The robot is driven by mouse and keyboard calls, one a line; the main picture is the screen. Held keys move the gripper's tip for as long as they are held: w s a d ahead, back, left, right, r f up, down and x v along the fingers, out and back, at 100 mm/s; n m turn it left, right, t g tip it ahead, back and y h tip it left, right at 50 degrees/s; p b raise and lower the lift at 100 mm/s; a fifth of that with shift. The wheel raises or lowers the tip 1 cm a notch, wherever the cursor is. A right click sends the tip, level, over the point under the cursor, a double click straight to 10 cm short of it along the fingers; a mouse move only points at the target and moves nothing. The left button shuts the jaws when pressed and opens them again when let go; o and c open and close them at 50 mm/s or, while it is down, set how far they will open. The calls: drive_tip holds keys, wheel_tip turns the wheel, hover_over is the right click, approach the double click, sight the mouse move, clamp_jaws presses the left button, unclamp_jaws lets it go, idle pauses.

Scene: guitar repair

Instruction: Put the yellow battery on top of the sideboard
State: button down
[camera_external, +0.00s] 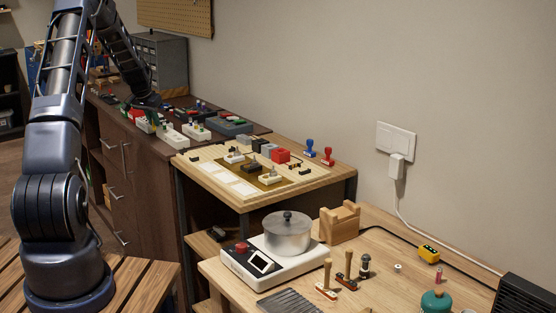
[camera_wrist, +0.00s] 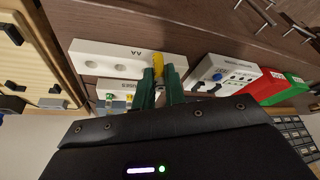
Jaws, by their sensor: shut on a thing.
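My gripper (camera_wrist: 160,80) has dark green fingers that are shut on the yellow battery (camera_wrist: 157,62). The battery shows at the fingertips in the wrist view, beside a white holder (camera_wrist: 98,58) marked AA with round holes. I cannot tell whether the battery is clear of the holder. In the external view my gripper (camera_external: 150,106) is over the dark brown sideboard (camera_external: 142,158), and the battery is too small to make out there. The sideboard also shows in the wrist view (camera_wrist: 130,20).
White holders (camera_external: 172,137) and other bins crowd the sideboard top. In the wrist view a white device (camera_wrist: 222,75) and red (camera_wrist: 262,86) and green boxes stand right of my fingers. A light wood workbench (camera_external: 330,185) with stamps and blocks adjoins the sideboard.

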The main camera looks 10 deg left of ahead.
drive_tip(key=shift+f, duration=2.35)
drive_tip(key=shift+f, duration=0.1)
drive_tip(key=c, duration=1.5)
unclamp_jaws()
drive_tip(key=shift+o, duration=0.2)
